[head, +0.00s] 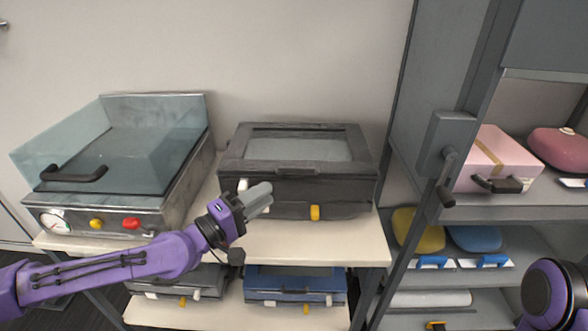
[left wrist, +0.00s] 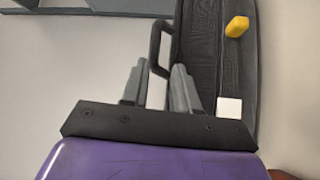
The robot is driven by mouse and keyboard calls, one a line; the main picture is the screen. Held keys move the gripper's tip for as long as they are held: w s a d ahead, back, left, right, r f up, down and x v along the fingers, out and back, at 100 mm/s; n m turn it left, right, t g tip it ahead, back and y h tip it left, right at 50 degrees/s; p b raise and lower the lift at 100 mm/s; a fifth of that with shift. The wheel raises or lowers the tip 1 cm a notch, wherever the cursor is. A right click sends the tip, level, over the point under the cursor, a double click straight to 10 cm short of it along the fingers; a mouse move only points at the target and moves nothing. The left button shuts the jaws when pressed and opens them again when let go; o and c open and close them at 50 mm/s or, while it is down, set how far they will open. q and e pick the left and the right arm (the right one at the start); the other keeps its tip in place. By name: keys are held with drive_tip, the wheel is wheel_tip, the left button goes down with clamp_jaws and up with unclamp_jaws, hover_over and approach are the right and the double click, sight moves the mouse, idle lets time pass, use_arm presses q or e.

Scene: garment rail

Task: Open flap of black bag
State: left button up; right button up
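The black bag (head: 345,190) stands on the upper shelf in the middle of the head view, its windowed top flap lying flat and closed. A white tag and a yellow tag (head: 315,212) show on its front. My left gripper (head: 262,195) is at the bag's front, near the white tag. In the left wrist view the bag (left wrist: 205,50) is turned sideways. Its dark handle (left wrist: 156,40) shows ahead of and partly between my open, apart fingers (left wrist: 160,75); I cannot tell if they touch it. My right gripper is out of view.
A glass-lidded appliance (head: 110,165) stands to the left on the same pale shelf (head: 340,248). A blue bag (head: 290,285) and a dark bag lie below. At right, a grey rack with a handle holds a pink box (head: 490,155) and pouches.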

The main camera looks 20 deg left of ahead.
sight(290, 173)
use_arm(q)
drive_tip(key=x, duration=1)
drive_tip(key=shift+w+a+r, duration=0.1)
drive_tip(key=shift+w+r, duration=0.25)
drive_tip(key=shift+r, duration=0.1)
clamp_jaws()
drive_tip(key=shift+r, duration=0.1)
